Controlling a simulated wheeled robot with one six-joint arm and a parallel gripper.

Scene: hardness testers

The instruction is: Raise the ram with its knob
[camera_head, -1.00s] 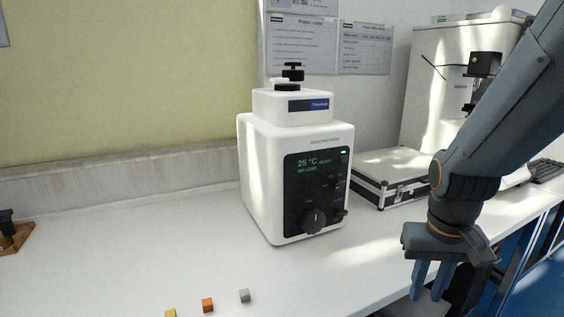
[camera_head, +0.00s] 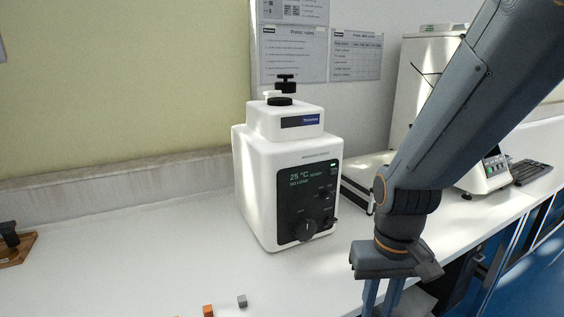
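A white press (camera_head: 262,190) stands upright on the bench at picture centre. Its black front panel shows a lit display (camera_head: 304,178) reading 25 °C and NO LOAD. A large round black knob (camera_head: 304,230) sits low on the panel, with smaller knobs (camera_head: 327,194) to its right. On top are a black cap and a black T-shaped knob (camera_head: 286,82). The labels are too small to tell which knob is the ram's. My gripper (camera_head: 381,299) points down at the lower right, apart from the press. Its fingers are spread with nothing seen between them; the tips are cut off.
A grey cube (camera_head: 242,301) and an orange cube (camera_head: 208,311) lie on the bench in front of the press. A case (camera_head: 358,185) and a white instrument (camera_head: 488,176) stand behind my arm. A wooden stand (camera_head: 14,246) is at far left.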

